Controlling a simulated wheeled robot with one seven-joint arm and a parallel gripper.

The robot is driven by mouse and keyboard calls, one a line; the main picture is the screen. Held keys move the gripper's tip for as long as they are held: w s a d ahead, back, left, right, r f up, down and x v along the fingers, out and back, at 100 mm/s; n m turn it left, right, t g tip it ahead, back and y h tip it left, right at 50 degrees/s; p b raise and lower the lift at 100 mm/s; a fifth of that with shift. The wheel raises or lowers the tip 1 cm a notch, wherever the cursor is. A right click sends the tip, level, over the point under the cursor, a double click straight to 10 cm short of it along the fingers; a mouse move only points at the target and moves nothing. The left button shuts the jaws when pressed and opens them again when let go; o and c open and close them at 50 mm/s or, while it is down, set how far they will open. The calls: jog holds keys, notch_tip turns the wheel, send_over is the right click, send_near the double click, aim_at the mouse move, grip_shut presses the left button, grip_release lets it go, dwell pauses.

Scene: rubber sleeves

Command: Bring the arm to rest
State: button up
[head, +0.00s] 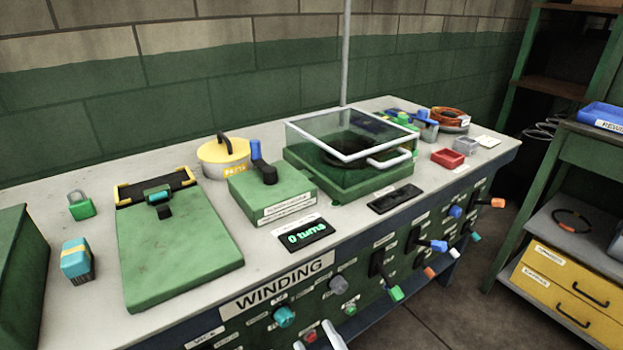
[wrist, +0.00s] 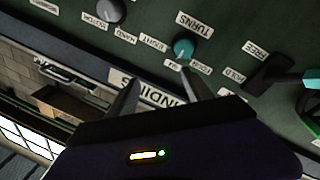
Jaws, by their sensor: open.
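My gripper (head: 318,340) shows at the bottom edge of the head view, in front of the bench's green control panel (head: 250,327). Its two pale fingers are apart. In the wrist view my gripper (wrist: 160,93) is open with nothing between the fingers, which point at the panel near the WINDING label (wrist: 150,92). A teal knob (wrist: 183,47) under a TURNS label lies just beyond the fingertips, apart from them as far as I can tell. The rest of my arm is out of the head view.
The bench top holds a green clamp board (head: 180,250), a yellow round tin (head: 222,158), a clear-lidded green winder (head: 350,165) and a red tray (head: 447,158). Levers such as a blue-tipped one (head: 438,245) stick out from the panel. A shelf unit (head: 570,240) stands right; floor between is clear.

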jog(key=s+d+r+m+g+h+p, duration=0.1)
jog(key=s+d+r+m+h+p, duration=0.2)
jog(key=s+d+r, duration=0.3)
jog(key=s+d+r+m+h+p, duration=0.2)
jog(key=s+d+r+m, duration=0.3)
jog(key=s, duration=1.1)
jog(key=s+d+r+m+g+h+p, duration=0.1)
jog(key=s+d+r+m+h+p, duration=0.2)
jog(key=s+d+r, duration=0.4)
jog(key=s+d+m, duration=0.1)
jog(key=s, duration=0.3)
jog(key=shift+s+r+m+g+h+p, duration=0.25)
jog(key=shift+s+m+g+h+p, duration=0.05)
jog(key=shift+s+h, duration=0.1)
jog(key=shift+f, duration=0.1)
